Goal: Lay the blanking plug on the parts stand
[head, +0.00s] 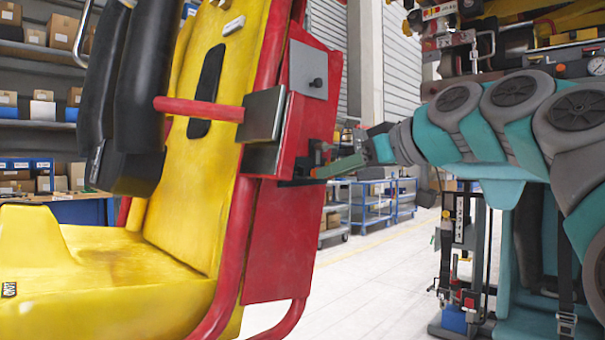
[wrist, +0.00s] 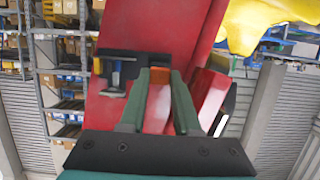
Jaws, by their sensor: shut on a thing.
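My gripper (head: 335,170) reaches in from the right to the side of the red box (head: 313,95) behind the yellow seat. In the wrist view its two green fingers (wrist: 160,76) are close together on a small dark reddish piece, apparently the blanking plug (wrist: 160,75); its shape is mostly hidden. The fingertips are in front of the red surface; I cannot tell whether the plug touches it. A black ledge (head: 297,183) juts from the box by the fingertips. It also shows in the wrist view (wrist: 135,60), with a small blue and silver part. I cannot clearly identify the parts stand.
The yellow seat (head: 110,275) with black padded restraints (head: 120,95) and a red frame fills the left. A red bar ends in a grey plate (head: 264,115) near the box. Blue carts (head: 375,198) stand behind. The pale floor (head: 375,285) is open between seat and arm.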

